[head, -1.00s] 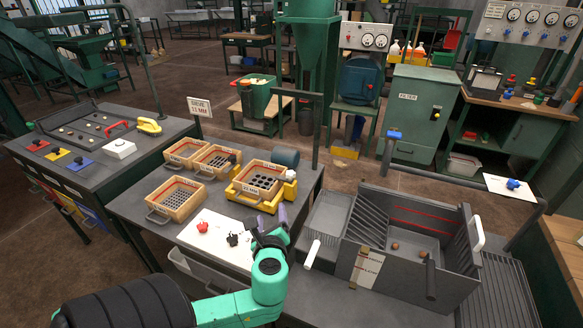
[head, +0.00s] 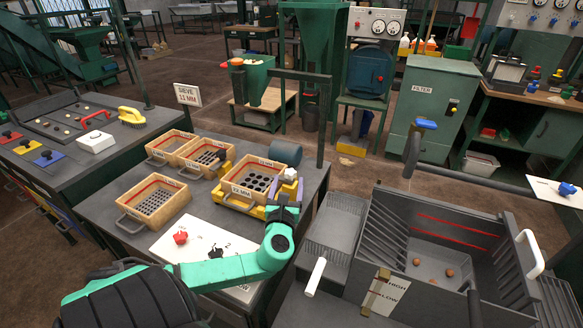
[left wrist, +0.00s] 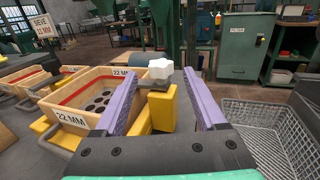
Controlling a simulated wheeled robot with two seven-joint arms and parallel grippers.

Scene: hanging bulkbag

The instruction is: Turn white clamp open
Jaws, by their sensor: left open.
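The white clamp (head: 289,174) is a small white knob on the yellow frame (head: 238,203) that holds the 22 MM sieve (head: 265,177). The clamp also shows in the left wrist view (left wrist: 160,69), atop a yellow post. My left gripper (head: 285,191) is at the near right corner of the frame, close to the clamp. In the left wrist view its two purple fingers (left wrist: 160,88) are apart, with the white clamp and yellow post showing in the gap between them. I cannot tell whether a finger touches the clamp. My right gripper is not in view.
Several wooden sieve trays (head: 153,202) lie left of the frame. A white sheet with red and black pieces (head: 181,237) lies in front. A wire basket (head: 333,226) and a grey bin (head: 450,265) stand to the right.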

